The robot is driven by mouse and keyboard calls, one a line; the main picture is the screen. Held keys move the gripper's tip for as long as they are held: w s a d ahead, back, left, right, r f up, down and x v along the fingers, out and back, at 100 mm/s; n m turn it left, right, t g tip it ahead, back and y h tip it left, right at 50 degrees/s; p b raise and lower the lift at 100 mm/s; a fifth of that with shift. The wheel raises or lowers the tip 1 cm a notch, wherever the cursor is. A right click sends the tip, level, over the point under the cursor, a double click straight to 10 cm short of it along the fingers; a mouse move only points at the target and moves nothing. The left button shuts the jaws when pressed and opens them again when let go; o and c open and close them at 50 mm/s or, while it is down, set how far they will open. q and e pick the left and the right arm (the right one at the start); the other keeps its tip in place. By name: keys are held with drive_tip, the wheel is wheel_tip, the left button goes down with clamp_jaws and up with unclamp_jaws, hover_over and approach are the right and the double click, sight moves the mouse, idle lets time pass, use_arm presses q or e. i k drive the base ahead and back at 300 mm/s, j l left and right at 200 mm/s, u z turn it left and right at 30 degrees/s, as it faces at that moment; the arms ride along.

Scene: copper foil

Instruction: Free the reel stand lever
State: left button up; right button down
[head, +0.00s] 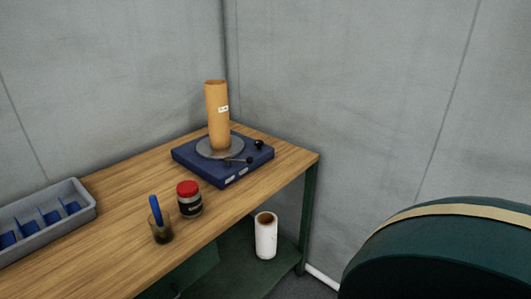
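The reel stand (233,169) is a low blue box near the far right corner of the wooden table. A grey round plate (206,150) lies on its top. A tan cardboard tube (217,112) with a small white label stands on the plate, leaning slightly. A dark lever (240,161) with a black end lies near the front of the plate. A black knob (259,145) sits at the stand's right side. I cannot tell what, if anything, holds the lever. Neither of my grippers is in view.
On the table (128,193) stand a red-lidded jar (189,203), a cup (161,233) holding a blue-handled tool (155,210), and a grey divided tray (75,221). A white roll (266,239) stands on the lower shelf. A dark green rounded object (440,250) fills the lower right.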

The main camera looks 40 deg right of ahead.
sight(250, 160)
drive_tip(key=l, duration=1.4)
